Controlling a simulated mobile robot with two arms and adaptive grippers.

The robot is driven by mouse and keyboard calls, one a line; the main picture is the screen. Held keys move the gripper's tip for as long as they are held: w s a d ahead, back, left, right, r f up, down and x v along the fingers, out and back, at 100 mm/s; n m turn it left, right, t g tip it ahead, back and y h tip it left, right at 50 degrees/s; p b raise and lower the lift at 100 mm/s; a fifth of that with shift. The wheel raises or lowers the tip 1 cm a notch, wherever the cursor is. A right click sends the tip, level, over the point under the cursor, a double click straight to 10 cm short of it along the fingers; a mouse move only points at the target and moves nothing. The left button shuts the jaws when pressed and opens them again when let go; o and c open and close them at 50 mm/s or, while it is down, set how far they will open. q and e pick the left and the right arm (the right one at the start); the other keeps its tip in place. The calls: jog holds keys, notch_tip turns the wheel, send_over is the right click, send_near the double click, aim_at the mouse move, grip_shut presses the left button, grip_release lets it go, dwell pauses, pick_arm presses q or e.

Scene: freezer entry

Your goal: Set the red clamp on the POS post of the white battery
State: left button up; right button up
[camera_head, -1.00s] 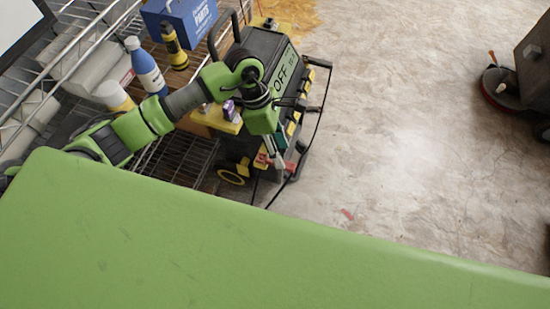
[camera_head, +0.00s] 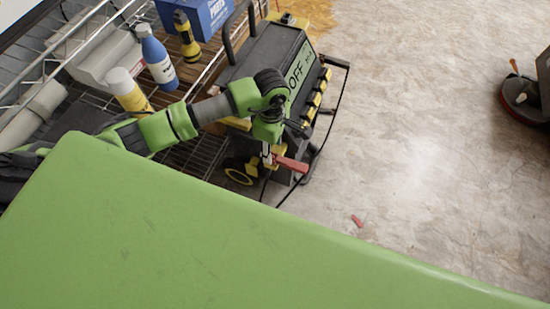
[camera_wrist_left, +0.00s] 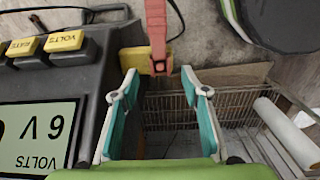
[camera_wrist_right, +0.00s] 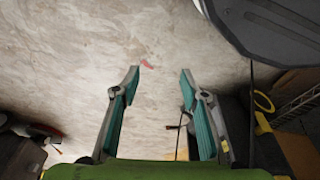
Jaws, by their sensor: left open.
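The red clamp (camera_head: 291,164) is at the lower front of the dark charger (camera_head: 268,58). In the left wrist view the red clamp (camera_wrist_left: 157,28) sits at a yellow bracket (camera_wrist_left: 134,60) on the charger's side, just beyond my fingertips. My left gripper (camera_head: 267,156) is open beside it; the left wrist view shows its two fingers (camera_wrist_left: 160,84) apart with nothing between them. My right gripper (camera_wrist_right: 160,72) is open and empty over the floor, seen only in the right wrist view. I cannot make out the white battery or its POS post in any view.
A wire shelf (camera_head: 196,160) left of the charger holds a blue-and-white bottle (camera_head: 155,56), a yellow-and-white bottle (camera_head: 129,92) and a blue box (camera_head: 203,14). Black cables hang by the charger. A small red piece (camera_head: 357,221) lies on the open floor. My green body covers the foreground.

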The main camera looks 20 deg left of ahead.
pick_arm(q)
notch_tip(320, 180, down, 4)
jog(key=shift+f, duration=0.1)
pick_arm(e)
jog(key=shift+w+r, duration=0.2)
jog(key=shift+r, duration=0.4)
jog(key=shift+w+r, duration=0.15)
jog(key=shift+r, duration=0.4)
pick_arm(q)
grip_shut()
